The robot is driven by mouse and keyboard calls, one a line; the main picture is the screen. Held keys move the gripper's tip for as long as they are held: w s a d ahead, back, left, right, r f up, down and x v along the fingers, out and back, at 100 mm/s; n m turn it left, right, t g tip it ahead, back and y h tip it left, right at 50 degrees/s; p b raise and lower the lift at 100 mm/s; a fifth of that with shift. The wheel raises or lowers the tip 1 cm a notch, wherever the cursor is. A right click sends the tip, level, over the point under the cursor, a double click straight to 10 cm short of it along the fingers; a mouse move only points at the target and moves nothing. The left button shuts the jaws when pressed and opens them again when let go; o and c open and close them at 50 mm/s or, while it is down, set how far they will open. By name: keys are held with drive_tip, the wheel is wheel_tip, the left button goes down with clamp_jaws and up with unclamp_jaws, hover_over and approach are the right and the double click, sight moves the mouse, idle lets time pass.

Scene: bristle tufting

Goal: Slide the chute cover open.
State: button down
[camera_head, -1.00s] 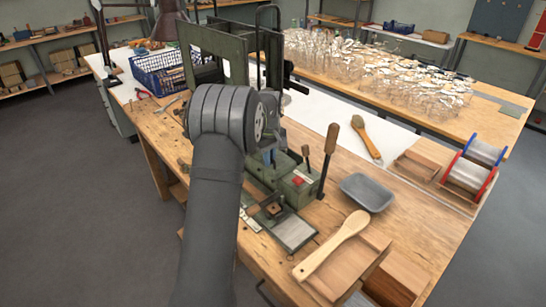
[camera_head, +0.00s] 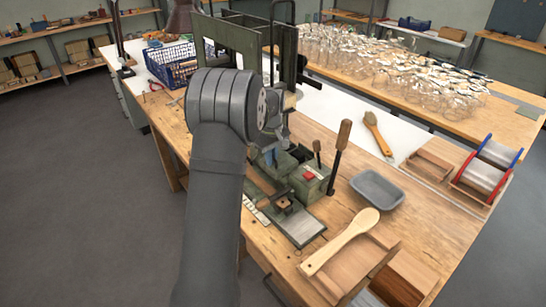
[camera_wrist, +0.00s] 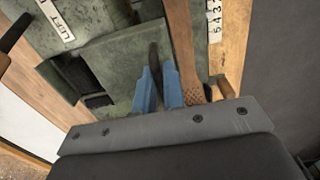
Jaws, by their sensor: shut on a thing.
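The green bristle tufting machine (camera_head: 300,185) stands on the wooden bench. In the wrist view, a green plate (camera_wrist: 115,62) lies over the machine's green body and appears to be the chute cover. A dark opening (camera_wrist: 93,98) shows at the plate's left side. My gripper (camera_wrist: 160,85) has blue fingers closed around a dark upright tab on the plate's right part. In the head view my gripper (camera_head: 271,155) is low over the machine, mostly hidden behind my grey arm. The cover itself cannot be made out in the head view.
A wooden handle (camera_wrist: 188,60) and a white numbered scale (camera_wrist: 214,25) lie close right of the fingers. An upright lever (camera_head: 340,150), a grey tray (camera_head: 377,188) and a wooden paddle (camera_head: 342,242) stand to the machine's right. A blue basket (camera_head: 172,65) is behind left.

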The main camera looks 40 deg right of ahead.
drive_tip(key=c, duration=1.5)
unclamp_jaws()
drive_tip(key=shift+r, duration=0.1)
drive_tip(key=shift+r, duration=4.9)
wheel_tip(320, 180, down, 9)
drive_tip(key=shift+r, duration=0.15)
